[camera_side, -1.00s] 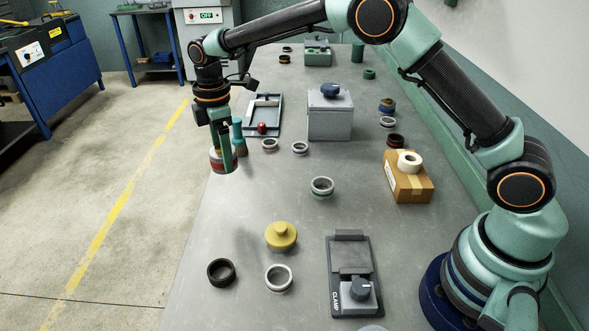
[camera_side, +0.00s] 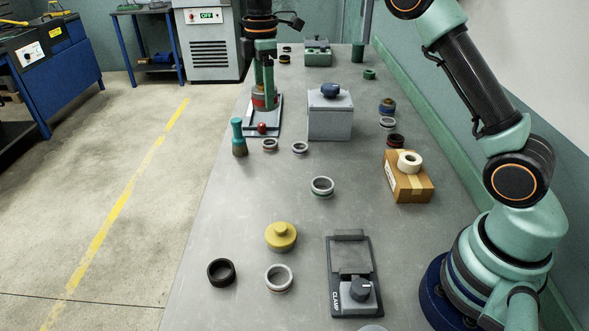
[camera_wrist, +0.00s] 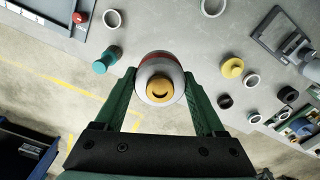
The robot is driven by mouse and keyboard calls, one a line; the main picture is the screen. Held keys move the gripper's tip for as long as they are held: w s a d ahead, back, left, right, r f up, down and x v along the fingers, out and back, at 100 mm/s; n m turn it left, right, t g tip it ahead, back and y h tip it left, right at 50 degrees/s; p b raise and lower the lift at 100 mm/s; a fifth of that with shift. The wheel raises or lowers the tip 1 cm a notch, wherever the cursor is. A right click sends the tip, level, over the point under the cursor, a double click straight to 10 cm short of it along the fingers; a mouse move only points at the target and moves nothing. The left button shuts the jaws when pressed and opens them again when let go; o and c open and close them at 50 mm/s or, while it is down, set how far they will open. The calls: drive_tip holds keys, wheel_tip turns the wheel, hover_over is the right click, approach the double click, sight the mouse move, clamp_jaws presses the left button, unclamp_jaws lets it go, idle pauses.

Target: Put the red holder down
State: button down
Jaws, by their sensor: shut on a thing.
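My gripper (camera_side: 264,82) is shut on the red holder (camera_side: 260,99), whose red band shows low between the fingers. In the wrist view the holder (camera_wrist: 160,69) is a pale grey round body with a red band and a yellow end, between the green fingers. In the side view it appears over the dark-framed tray (camera_side: 276,126) with a red knob (camera_side: 262,127) at its near edge. I cannot tell whether the holder touches anything below. In the wrist view the tray's frame (camera_wrist: 45,20) is at the upper left, apart from the holder.
A teal-handled brush (camera_side: 238,138) stands at the table's left edge. A grey box with a blue knob (camera_side: 330,115) stands right of the tray. Grey rings (camera_side: 270,145) lie nearer. A yellow knobbed piece (camera_side: 281,236) and a clamp (camera_side: 350,275) are farther forward. The middle table is mostly clear.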

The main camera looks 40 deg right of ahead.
drive_tip(key=shift+d, duration=0.8)
drive_tip(key=shift+d+f, duration=0.2)
drive_tip(key=shift+d, duration=0.1)
wheel_tip(320, 180, down, 20)
drive_tip(key=shift+r, duration=0.25)
drive_tip(key=shift+f, duration=0.15)
